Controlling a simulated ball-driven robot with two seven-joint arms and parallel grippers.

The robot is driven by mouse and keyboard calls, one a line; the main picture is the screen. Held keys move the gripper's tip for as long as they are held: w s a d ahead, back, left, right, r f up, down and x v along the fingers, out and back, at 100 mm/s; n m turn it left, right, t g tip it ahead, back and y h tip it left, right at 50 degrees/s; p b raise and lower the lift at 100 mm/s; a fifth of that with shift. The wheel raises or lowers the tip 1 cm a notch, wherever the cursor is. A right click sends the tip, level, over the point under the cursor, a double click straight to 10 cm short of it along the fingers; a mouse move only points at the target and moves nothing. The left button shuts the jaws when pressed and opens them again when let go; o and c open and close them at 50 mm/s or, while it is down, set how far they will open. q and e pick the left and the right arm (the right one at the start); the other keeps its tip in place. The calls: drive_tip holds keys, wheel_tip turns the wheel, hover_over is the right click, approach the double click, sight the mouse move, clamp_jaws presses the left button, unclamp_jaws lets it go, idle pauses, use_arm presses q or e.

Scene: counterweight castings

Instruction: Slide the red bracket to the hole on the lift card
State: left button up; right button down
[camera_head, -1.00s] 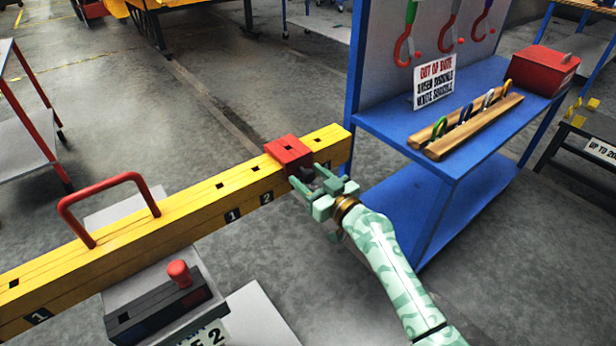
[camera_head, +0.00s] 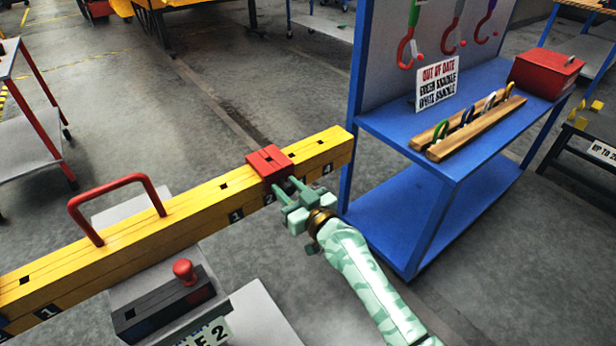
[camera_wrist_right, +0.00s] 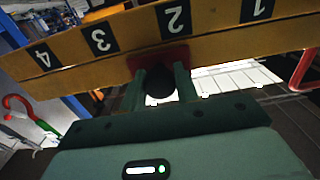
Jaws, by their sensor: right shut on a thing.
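The red bracket (camera_head: 270,162) sits around the yellow beam (camera_head: 190,205), above the label 2, with a dark opening in its top. It also shows as a red edge below the label 2 in the right wrist view (camera_wrist_right: 187,50). My right gripper (camera_head: 285,188) is at the bracket's near side. Beam holes show to the left and right of the bracket. A white card (camera_head: 213,334) on the grey stand is partly cut off; its visible ending reads "E 2". My left gripper is not in view.
A red handle (camera_head: 110,195) rises from the beam's left part. A grey stand with a red knob (camera_head: 184,270) is in front. A blue bench (camera_head: 430,150) with hooks, a shackle rack and a red box (camera_head: 545,72) stands right of the beam end.

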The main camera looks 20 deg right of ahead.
sight(269, 187)
drive_tip(key=a, duration=0.1)
drive_tip(key=s+a, duration=0.1)
drive_tip(key=shift+a, duration=0.4)
drive_tip(key=shift+f, duration=0.1)
drive_tip(key=c, duration=1)
unclamp_jaws()
drive_tip(key=shift+c, duration=0.2)
drive_tip(key=shift+d, duration=0.1)
drive_tip(key=p+v, duration=0.3)
drive_tip(key=v, duration=1.3)
drive_tip(key=shift+s, duration=0.2)
